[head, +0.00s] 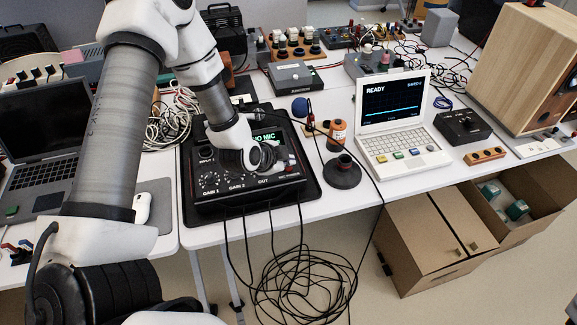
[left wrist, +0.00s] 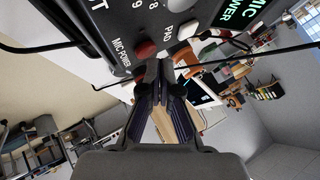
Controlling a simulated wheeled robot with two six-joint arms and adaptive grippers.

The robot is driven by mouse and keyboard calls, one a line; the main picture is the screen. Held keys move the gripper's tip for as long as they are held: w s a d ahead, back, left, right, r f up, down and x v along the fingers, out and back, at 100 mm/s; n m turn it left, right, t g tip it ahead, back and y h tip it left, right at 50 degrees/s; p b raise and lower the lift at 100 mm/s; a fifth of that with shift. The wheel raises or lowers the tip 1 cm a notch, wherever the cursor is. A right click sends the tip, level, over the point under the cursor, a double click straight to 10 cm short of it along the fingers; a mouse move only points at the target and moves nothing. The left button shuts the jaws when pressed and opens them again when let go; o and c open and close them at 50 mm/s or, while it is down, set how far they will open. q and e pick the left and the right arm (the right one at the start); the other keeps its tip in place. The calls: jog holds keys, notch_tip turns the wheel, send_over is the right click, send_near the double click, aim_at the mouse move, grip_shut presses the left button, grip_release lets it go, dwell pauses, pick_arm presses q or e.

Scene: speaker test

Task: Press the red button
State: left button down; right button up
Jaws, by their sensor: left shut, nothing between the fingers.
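The red button (left wrist: 146,48) is a round knob-like cap beside the words "MIC POWER" in the left wrist view. It sits on the black audio box (head: 240,201), which has knobs and a green-lit display (head: 265,137) partly reading "MIC". My left gripper (head: 262,157) is over the right part of this box and hides some of its face. In the left wrist view its fingers (left wrist: 160,72) are shut and empty, with the tips close to the red button. I cannot tell whether they touch it. My right gripper is not in view.
A white PAD button (left wrist: 188,30) sits near the red one. Cables hang from the box's front. A black round stand (head: 342,173) and a white laptop-like device (head: 395,125) reading "READY" stand to the right. A mouse (head: 142,207) lies at left.

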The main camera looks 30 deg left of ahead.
aim_at(287, 168)
pick_arm(q)
jog(key=shift+f, duration=0.5)
dwell(0.3)
jog(key=shift+r, duration=0.1)
jog(key=shift+r+p, duration=0.8)
jog(key=shift+r, duration=0.1)
notch_tip(287, 168, up, 6)
jog(key=p, duration=0.6)
